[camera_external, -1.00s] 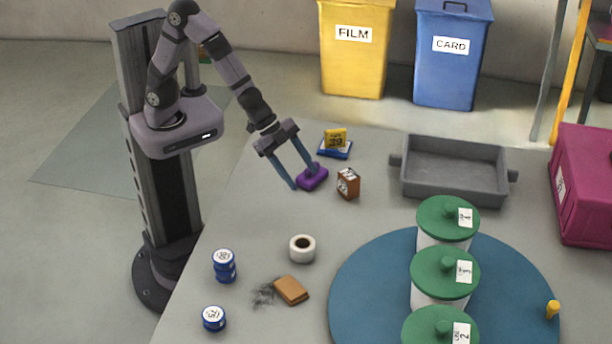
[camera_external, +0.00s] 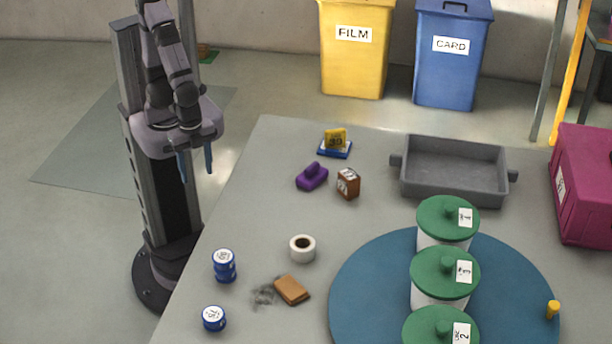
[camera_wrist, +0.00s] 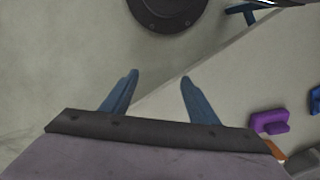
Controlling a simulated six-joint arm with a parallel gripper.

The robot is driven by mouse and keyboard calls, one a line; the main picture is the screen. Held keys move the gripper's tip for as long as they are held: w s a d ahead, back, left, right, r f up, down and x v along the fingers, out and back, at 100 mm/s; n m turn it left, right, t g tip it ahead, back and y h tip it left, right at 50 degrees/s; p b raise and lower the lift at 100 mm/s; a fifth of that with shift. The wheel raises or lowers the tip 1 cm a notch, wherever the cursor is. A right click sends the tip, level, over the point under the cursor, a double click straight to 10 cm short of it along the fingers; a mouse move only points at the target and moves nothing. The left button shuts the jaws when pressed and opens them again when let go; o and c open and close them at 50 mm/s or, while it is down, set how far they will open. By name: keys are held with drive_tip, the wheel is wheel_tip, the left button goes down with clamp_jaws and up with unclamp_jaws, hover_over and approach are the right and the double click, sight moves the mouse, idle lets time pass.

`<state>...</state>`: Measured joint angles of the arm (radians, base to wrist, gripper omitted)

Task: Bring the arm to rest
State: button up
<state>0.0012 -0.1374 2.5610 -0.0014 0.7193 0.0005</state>
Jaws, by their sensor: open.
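My arm is folded up against its column, left of the table. My gripper (camera_external: 196,163) hangs with its two blue fingers pointing down, apart and with nothing between them. It is clear of the table's left edge. In the wrist view my gripper (camera_wrist: 158,76) shows both fingers spread, with bare floor and the table edge beyond them. The purple block (camera_external: 312,177) lies on the table near its back left, well apart from my gripper. It also shows at the right of the wrist view (camera_wrist: 270,122).
On the table (camera_external: 250,200) are a brown block (camera_external: 348,184), a yellow-and-blue stand (camera_external: 335,144), a tape roll (camera_external: 302,249), blue tins (camera_external: 225,266), a tan block (camera_external: 291,290), a grey tray (camera_external: 455,183), a magenta case (camera_external: 590,190) and green-lidded jars on a blue disc (camera_external: 375,300).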

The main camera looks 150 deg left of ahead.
wheel_tip(320, 180, up, 22)
drive_tip(key=p, duration=2.1)
drive_tip(key=shift+p, duration=0.4)
